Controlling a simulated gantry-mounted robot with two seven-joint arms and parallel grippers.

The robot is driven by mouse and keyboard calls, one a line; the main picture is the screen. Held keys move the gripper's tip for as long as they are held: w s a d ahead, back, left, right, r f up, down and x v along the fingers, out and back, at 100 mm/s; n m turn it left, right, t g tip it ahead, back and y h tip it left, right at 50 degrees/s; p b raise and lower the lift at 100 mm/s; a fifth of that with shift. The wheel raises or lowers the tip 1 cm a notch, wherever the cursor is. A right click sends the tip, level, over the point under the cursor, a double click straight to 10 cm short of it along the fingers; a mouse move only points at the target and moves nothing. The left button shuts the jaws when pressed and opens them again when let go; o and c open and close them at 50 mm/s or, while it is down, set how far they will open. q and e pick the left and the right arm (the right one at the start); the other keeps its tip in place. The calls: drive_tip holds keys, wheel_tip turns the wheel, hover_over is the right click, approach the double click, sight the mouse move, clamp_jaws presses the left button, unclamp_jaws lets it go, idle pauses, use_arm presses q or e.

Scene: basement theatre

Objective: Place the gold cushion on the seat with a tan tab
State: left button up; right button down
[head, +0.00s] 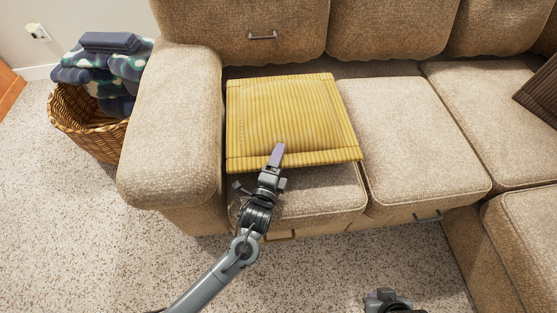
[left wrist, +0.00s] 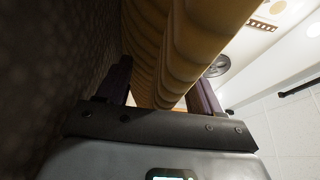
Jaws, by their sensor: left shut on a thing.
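The gold ribbed cushion (head: 290,112) is over the leftmost seat (head: 320,205) of the tan sofa and hides much of it. Whether it rests on the seat I cannot tell. My left gripper (head: 277,153) is shut on the cushion's near edge; in the left wrist view the cushion (left wrist: 185,50) stands between the two fingers (left wrist: 160,95). A tan tab (head: 280,236) shows at the front of the leftmost seat. A dark grey tab (head: 428,216) is on the front of the middle seat (head: 410,130). My right gripper (head: 388,300) is only partly in view at the bottom edge.
The sofa's left armrest (head: 172,120) stands beside the cushion. A wicker basket (head: 90,135) with folded blankets (head: 110,62) is further left. A dark brown cushion (head: 543,92) lies at the far right. The middle seat and the speckled floor in front are clear.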

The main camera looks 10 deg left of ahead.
use_arm(q)
drive_tip(key=shift+w+r, duration=0.1)
drive_tip(key=shift+r, duration=0.05)
drive_tip(key=o, duration=1.3)
drive_tip(key=shift+f, duration=0.2)
drive_tip(key=shift+r, duration=0.1)
drive_tip(key=shift+s, duration=0.35)
drive_tip(key=s+p, duration=0.1)
drive_tip(key=s, duration=0.2)
drive_tip(key=s+a+p, duration=0.1)
drive_tip(key=s, duration=0.3)
drive_tip(key=s+p, duration=0.2)
drive_tip(key=s, duration=0.1)
drive_tip(key=shift+s+a, duration=0.15)
drive_tip(key=shift+a, duration=0.1)
drive_tip(key=shift+s, duration=0.5)
